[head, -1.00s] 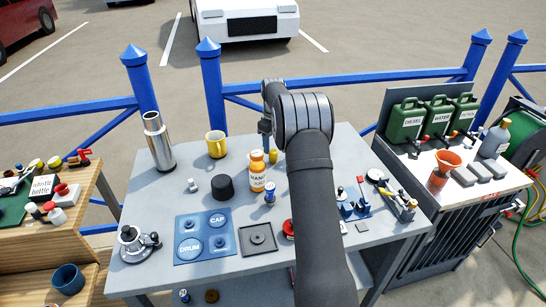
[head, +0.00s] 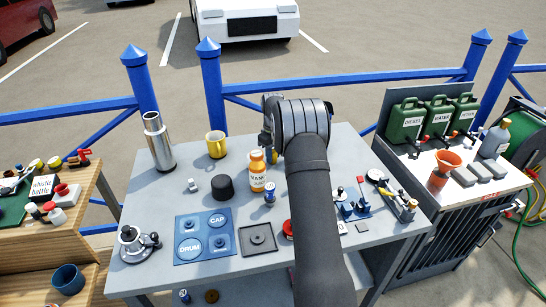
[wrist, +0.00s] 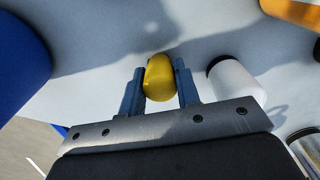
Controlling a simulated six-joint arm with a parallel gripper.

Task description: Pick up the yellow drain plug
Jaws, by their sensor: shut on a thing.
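The yellow drain plug (wrist: 159,78) shows in the wrist view as a smooth, rounded yellow piece between the two blue-grey fingers of my gripper (wrist: 159,72). The fingers are closed on its sides. In the head view my gripper (head: 267,140) is over the far part of the grey table, just behind and right of the orange bottle (head: 257,172). The arm and bottle mostly hide the plug there, so its height above the table is hard to tell.
A white cylinder (wrist: 237,80) lies close to the right finger in the wrist view. A blue fence runs behind.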

